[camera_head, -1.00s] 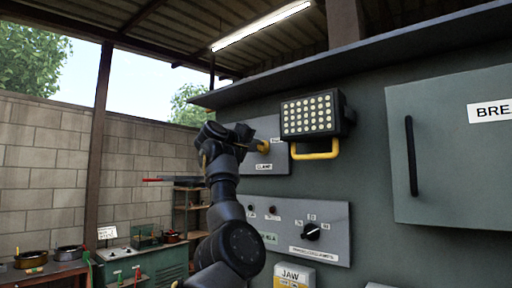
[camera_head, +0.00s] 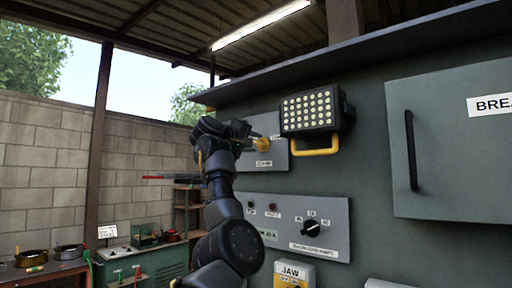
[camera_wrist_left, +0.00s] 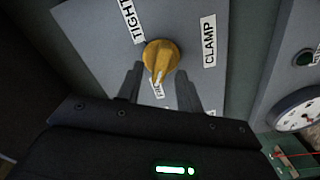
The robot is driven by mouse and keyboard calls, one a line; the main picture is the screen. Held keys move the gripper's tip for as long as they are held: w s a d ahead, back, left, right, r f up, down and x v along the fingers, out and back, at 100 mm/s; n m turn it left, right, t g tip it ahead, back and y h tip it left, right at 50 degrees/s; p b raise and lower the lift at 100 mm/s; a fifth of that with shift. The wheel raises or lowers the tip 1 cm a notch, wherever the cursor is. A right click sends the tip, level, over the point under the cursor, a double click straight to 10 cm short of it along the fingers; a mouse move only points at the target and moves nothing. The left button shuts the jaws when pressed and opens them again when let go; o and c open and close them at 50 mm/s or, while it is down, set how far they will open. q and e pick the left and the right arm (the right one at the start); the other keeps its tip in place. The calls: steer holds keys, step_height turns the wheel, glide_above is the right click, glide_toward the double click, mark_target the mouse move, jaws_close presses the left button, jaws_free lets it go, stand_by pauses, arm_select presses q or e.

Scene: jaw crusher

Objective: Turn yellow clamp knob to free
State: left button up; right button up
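The yellow clamp knob (camera_wrist_left: 161,55) sits on a grey panel (camera_wrist_left: 95,45) between the labels TIGHT and CLAMP. Its white pointer mark aims at a small, partly legible label, likely FREE (camera_wrist_left: 158,90). The knob also shows in the head view (camera_head: 262,144), just right of my left gripper (camera_head: 244,132). In the left wrist view my left gripper (camera_wrist_left: 160,70) has its fingers apart, one on either side below the knob. The fingers look clear of the knob, with nothing held. My right gripper is not in view.
A lamp (camera_head: 310,112) with a yellow handle (camera_head: 315,151) juts out right of the knob panel. Below is a control panel (camera_head: 335,215) with a black rotary switch (camera_head: 311,229). A cabinet door (camera_head: 455,150) is at right. A gauge (camera_wrist_left: 298,110) shows in the wrist view.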

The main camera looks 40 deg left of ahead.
arm_select(q)
steer(key=s+b, duration=0.4)
steer(key=s, duration=0.5)
steer(key=shift+w+d, duration=0.1)
steer(key=shift+d, duration=0.05)
